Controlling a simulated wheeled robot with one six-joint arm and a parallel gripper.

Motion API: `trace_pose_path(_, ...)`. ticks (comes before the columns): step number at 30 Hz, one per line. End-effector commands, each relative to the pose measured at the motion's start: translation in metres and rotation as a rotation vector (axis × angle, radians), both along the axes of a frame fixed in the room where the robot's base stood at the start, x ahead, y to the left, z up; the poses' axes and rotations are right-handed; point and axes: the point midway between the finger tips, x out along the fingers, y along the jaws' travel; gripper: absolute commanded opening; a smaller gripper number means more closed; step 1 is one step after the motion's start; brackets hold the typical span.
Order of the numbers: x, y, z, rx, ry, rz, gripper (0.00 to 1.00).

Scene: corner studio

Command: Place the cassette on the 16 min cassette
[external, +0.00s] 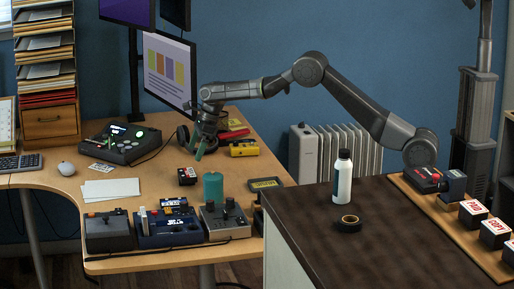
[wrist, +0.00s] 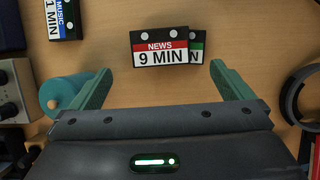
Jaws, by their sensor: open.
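A black cassette with a red-and-white label reading NEWS 9 MIN (wrist: 167,48) lies on the desk in the wrist view. It overlaps a second cassette with a green label (wrist: 197,48); only its right edge and an "N" show. A cassette with a blue MUSIC label (wrist: 62,18) is at the top left, its label cut off to "1 MIN". No label reading 16 min is legible. My gripper (wrist: 160,70) is open and empty, its teal fingers on either side of the NEWS cassette's near edge. In the external view my gripper (external: 197,153) hangs above the small dark cassettes (external: 187,176).
A teal cylinder (external: 213,187) stands right of the cassettes; it also shows at left in the wrist view (wrist: 68,90). Control boxes (external: 168,228) line the desk's front edge. A yellow object (external: 244,148) lies behind. A dark ring (wrist: 303,95) is at right in the wrist view.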

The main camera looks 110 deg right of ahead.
Motion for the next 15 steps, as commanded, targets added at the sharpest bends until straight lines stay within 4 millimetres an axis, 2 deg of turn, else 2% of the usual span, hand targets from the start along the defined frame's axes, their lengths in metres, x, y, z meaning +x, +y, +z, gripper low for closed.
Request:
trace_pose_path(3,-0.008,0.000,0.017,0.000,0.000,-0.001,1.00)
trace_pose_path(6,-0.012,0.000,0.027,0.000,0.000,-0.001,1.00)
trace_pose_path(15,-0.014,0.000,0.033,0.001,0.002,-0.001,1.00)
